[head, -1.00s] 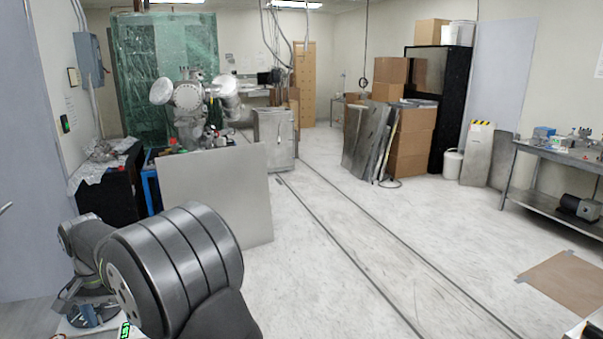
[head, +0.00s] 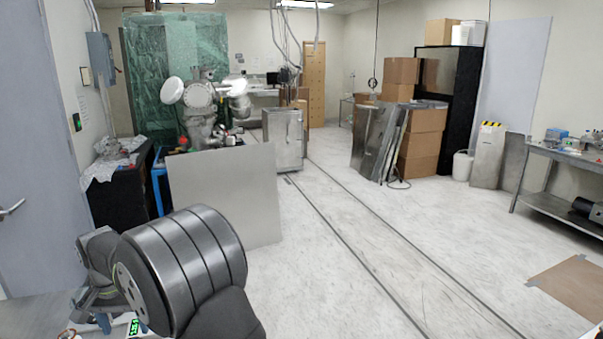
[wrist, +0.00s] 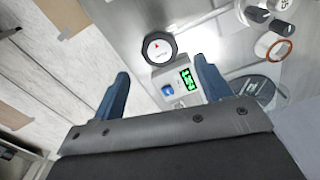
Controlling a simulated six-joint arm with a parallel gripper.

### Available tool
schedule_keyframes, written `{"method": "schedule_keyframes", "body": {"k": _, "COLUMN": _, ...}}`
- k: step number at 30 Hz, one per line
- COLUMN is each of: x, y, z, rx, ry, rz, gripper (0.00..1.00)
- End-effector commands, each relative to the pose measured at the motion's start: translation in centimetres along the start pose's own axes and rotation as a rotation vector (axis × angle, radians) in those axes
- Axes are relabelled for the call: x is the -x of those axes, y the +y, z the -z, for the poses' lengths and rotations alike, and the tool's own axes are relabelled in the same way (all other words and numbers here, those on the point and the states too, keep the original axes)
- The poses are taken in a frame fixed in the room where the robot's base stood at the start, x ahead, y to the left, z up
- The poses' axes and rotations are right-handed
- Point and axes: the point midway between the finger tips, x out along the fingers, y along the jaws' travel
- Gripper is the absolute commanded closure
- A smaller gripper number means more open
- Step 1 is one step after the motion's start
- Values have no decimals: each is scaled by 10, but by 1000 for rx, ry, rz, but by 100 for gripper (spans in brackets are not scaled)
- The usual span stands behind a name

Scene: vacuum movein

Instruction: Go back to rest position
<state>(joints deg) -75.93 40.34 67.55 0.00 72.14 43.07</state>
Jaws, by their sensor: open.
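My gripper (wrist: 160,100) shows in the wrist view with its two blue fingers spread wide apart and nothing between them. Beyond the fingers is a small grey device with a lit green display (wrist: 187,78) and a blue button (wrist: 167,90). A round black knob or gauge with a white face (wrist: 159,48) sits just above it. I cannot tell the distance to them. In the head view my dark grey arm fills the lower left, and the green display (head: 134,327) shows low beside it. The gripper fingers are mostly hidden there.
In the head view a grey panel (head: 225,195) stands beyond my arm. A steel bench (head: 560,190) is at the right, and cardboard boxes (head: 422,150) are stacked behind. The middle floor is open.

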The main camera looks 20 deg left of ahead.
Motion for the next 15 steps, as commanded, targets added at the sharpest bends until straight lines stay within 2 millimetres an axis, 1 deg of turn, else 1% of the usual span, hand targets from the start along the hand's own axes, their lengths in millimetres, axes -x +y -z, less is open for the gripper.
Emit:
{"method": "schedule_keyframes", "body": {"k": 1, "x": -12, "y": 0, "z": -1, "rx": 0, "ry": -2, "rz": -2, "gripper": 30}}
{"method": "schedule_keyframes", "body": {"k": 8, "x": -58, "y": 0, "z": 0, "rx": 0, "ry": -2, "rz": -2, "gripper": 30}}
{"method": "schedule_keyframes", "body": {"k": 15, "x": -57, "y": 0, "z": 0, "rx": 188, "ry": 0, "rz": 0, "gripper": 30}}
